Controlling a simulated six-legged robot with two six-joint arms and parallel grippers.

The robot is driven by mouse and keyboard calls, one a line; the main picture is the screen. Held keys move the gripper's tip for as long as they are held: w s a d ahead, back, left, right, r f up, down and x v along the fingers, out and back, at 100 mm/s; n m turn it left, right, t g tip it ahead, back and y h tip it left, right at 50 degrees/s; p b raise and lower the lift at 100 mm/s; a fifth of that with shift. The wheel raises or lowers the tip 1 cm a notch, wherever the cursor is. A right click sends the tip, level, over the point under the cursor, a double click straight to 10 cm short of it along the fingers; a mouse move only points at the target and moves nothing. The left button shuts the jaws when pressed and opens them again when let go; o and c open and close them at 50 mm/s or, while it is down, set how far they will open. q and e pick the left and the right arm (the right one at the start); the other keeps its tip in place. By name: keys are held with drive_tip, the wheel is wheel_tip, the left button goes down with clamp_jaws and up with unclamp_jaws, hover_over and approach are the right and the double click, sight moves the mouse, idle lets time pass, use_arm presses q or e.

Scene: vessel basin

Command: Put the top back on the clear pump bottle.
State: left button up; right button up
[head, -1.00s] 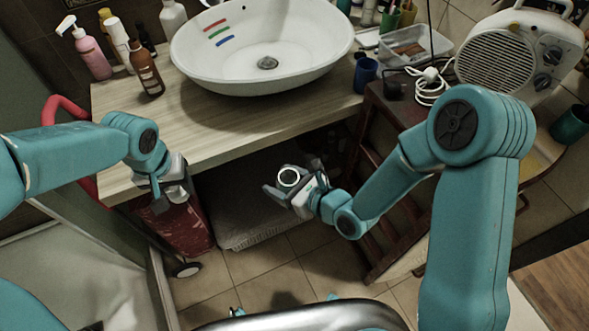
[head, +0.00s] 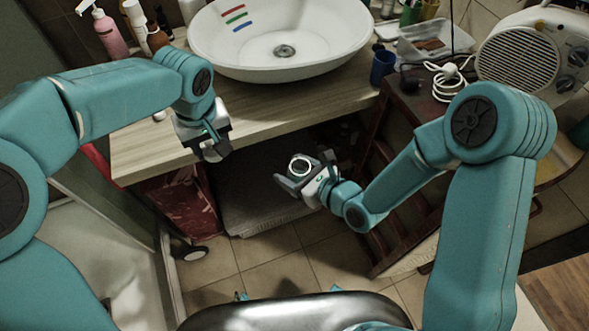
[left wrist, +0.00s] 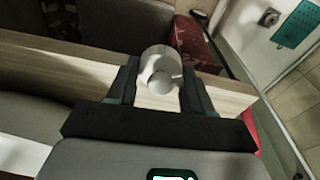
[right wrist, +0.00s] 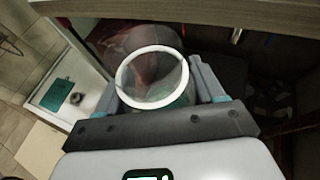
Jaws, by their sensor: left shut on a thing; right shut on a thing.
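My right gripper (head: 297,178) is shut on the clear pump bottle (right wrist: 150,52), in front of the counter's front edge. The bottle's white ring-shaped mouth (head: 300,166) is open and faces up toward the head camera. In the right wrist view the transparent body sits between the fingers. My left gripper (head: 214,150) is shut on a small whitish round piece, apparently the pump top (left wrist: 160,70), which shows between the fingers in the left wrist view. In the head view the top is mostly hidden by the gripper. The left gripper is left of the bottle and apart from it.
The wooden counter (head: 150,155) with a white basin (head: 215,55) lies behind both grippers. Bottles stand at its back left. A dark wooden stand is right of the right gripper. A folded grey towel (head: 262,205) lies below. The space between the grippers is free.

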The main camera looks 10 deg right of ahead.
use_arm(q)
drive_tip(key=d+r+m, duration=0.1)
drive_tip(key=d+r, duration=0.2)
drive_tip(key=d, duration=0.7)
drive_tip(key=m, duration=0.2)
approach(300, 158)
drive_tip(key=shift+s+a+r, duration=0.25)
drive_tip(key=shift+s+r, duration=0.15)
drive_tip(key=shift+f, duration=0.15)
drive_tip(key=shift+f, duration=1.85)
drive_tip(key=shift+f, duration=0.9)
drive_tip(key=shift+f, duration=0.95)
drive_tip(key=shift+s+r, duration=0.1)
drive_tip(key=shift+r, duration=0.05)
